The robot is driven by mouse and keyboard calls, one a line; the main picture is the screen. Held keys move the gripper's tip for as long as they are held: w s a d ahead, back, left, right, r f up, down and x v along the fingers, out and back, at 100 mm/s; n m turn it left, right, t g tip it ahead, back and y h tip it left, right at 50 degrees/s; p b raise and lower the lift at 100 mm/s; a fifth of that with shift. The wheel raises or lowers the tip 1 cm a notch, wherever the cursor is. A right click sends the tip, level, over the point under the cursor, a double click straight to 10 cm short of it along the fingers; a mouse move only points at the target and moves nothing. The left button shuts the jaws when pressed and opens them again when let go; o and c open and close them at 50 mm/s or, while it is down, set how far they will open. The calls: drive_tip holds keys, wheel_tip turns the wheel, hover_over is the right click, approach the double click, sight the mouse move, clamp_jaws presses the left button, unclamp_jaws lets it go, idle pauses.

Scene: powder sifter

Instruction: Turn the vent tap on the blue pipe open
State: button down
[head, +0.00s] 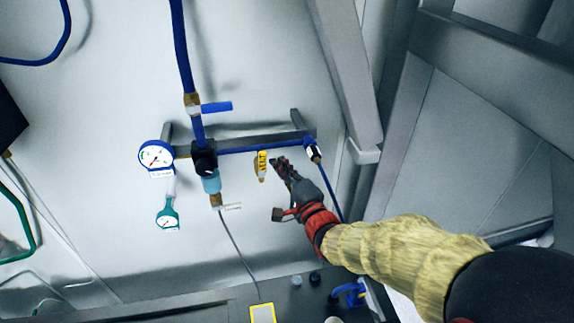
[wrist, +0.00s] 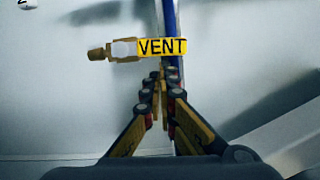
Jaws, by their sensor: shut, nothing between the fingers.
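The vent tap (head: 261,166) hangs below the horizontal blue pipe (head: 262,148) in the head view, with a yellow piece marked VENT. In the wrist view the yellow VENT piece (wrist: 162,47) lies across the upright-looking blue pipe (wrist: 170,14). A brass end (wrist: 98,54) points left from it. My gripper (head: 276,163) is just right of the tap in the head view. In the wrist view my gripper (wrist: 161,82) has its fingertips together and empty, just below the VENT piece. I cannot tell whether they touch it.
A round gauge (head: 156,155), a black knob (head: 204,156) and a teal gauge (head: 168,218) are to the left. A blue-handled valve (head: 215,107) is above. A grey metal post (head: 346,75) stands close on the right. The panel below the tap is mostly clear.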

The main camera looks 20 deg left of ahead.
drive_tip(key=shift+s, duration=0.1)
drive_tip(key=shift+s+a+r+n+b, duration=0.3)
drive_tip(key=shift+a+n+b, duration=0.15)
drive_tip(key=shift+n+b, duration=0.15)
drive_tip(key=shift+w, duration=0.1)
